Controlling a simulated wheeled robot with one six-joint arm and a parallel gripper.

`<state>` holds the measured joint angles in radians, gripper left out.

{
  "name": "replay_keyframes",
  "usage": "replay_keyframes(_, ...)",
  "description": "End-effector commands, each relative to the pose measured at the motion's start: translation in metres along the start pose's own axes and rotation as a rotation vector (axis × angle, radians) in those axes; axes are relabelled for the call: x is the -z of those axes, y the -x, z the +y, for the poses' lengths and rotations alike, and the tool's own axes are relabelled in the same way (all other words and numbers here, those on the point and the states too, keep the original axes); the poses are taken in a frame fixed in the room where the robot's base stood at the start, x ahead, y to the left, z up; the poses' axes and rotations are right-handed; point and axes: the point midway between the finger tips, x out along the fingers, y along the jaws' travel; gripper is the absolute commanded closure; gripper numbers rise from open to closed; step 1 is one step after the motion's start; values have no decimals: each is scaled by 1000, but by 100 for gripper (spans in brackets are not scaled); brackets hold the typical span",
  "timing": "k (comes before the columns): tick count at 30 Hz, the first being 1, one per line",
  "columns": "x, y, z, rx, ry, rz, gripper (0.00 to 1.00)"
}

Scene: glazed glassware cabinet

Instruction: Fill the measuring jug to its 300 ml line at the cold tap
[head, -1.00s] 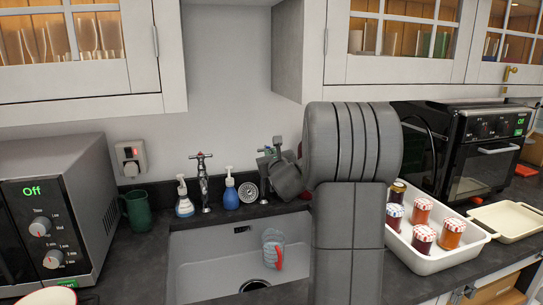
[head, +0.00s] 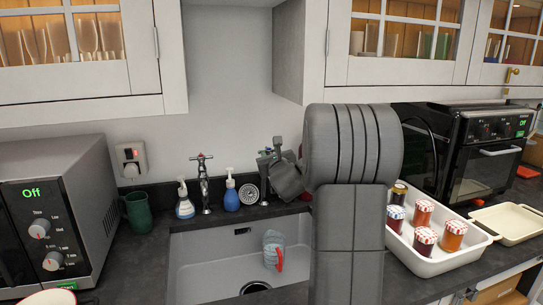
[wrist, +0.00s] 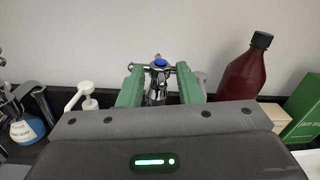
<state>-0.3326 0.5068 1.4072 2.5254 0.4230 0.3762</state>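The measuring jug (head: 270,247), clear with a red handle, stands in the sink in the head view; I cannot read its lines or make out its water level. The cold tap (wrist: 160,63), chrome with a blue cap on its cross handle, is in the middle of the wrist view. My gripper (wrist: 159,72) has its two green fingers on either side of that handle, seemingly touching its ends. In the head view my arm hides most of the gripper and this tap. I cannot make out a water stream.
The sink (head: 205,255) lies below another chrome tap (head: 203,180). A blue soap bottle (head: 231,197) and a white-topped pump bottle (head: 184,205) stand behind it. A dark red bottle (wrist: 243,72) and green box (wrist: 303,108) are right of my gripper.

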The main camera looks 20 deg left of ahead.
Motion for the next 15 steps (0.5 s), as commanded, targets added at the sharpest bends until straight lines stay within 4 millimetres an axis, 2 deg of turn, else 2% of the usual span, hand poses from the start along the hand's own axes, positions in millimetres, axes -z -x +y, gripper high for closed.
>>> replay_keyframes(8,3,3,0,0,1,4,69)
replay_keyframes(11,3,12,0,0,1,4,69)
replay_keyframes(15,4,34,0,2,2,4,69)
